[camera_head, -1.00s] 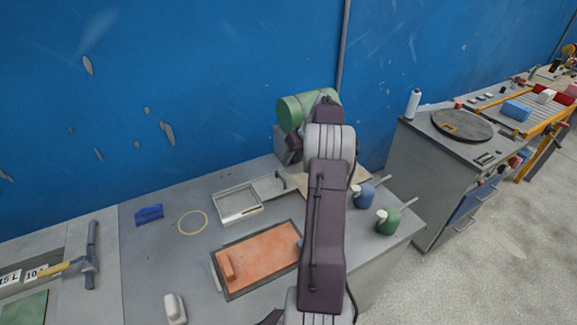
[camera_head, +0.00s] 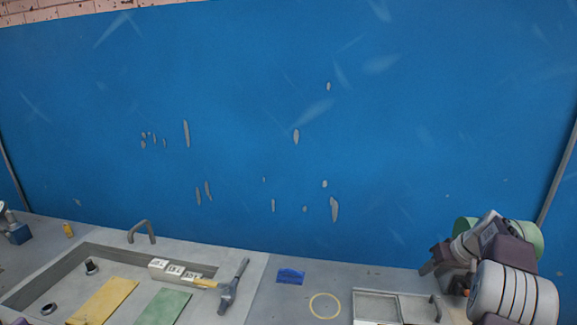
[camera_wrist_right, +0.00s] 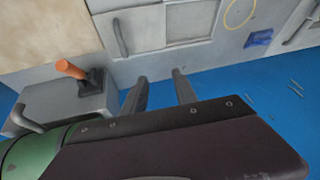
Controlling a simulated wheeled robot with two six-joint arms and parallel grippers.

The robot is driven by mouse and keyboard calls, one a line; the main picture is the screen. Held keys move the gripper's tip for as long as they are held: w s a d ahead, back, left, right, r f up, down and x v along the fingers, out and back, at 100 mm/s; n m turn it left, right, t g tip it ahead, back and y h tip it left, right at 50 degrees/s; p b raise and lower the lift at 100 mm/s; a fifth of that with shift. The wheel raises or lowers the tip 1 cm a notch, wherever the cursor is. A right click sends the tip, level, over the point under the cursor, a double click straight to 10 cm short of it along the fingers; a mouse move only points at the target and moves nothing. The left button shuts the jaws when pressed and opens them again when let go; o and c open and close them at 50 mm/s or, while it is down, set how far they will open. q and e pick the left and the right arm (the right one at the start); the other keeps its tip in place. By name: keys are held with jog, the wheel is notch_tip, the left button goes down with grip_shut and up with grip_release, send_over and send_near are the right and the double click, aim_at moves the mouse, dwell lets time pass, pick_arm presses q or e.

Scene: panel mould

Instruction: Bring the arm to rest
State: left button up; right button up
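My right arm reaches in at the lower right of the head view. Its right gripper (camera_head: 432,267) points left, in front of a green cylinder (camera_head: 527,236) that it partly hides. In the right wrist view the two fingers of the right gripper (camera_wrist_right: 160,76) stand apart with nothing between them. They are over the back of the bench near the blue wall. The green cylinder (camera_wrist_right: 22,155) also shows at the lower left there, partly covered by the gripper body. My left gripper is not in view.
On the bench are a hammer (camera_head: 230,290), a blue item (camera_head: 290,276), a yellow ring (camera_head: 324,305) and a grey tray (camera_head: 377,307). A sink-like recess (camera_head: 40,285) is at left. A grey block with an orange-handled tool (camera_wrist_right: 72,69) shows in the wrist view. The blue wall (camera_head: 250,120) closes the back.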

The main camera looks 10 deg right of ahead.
jog(key=s+a+r+n+g+y, duration=0.15)
jog(key=a+n, duration=0.35)
jog(key=a, duration=2)
jog(key=s+a+f+g+h, duration=0.1)
jog(key=s+a+f, duration=0.1)
jog(key=s+a, duration=0.3)
jog(key=s+a+f+g, duration=0.1)
jog(key=s+a+f, duration=0.2)
jog(key=s, duration=0.3)
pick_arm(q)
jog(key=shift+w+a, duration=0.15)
pick_arm(e)
jog(key=s+d+f+m+h, duration=0.1)
jog(key=s+d+f+m, duration=0.1)
jog(key=s+f, duration=0.4)
jog(key=s+m, duration=0.1)
jog(key=s, duration=0.2)
jog(key=shift+g, duration=0.35)
jog(key=shift+s+r, duration=0.1)
jog(key=shift+s, duration=0.15)
jog(key=shift+w, duration=0.1)
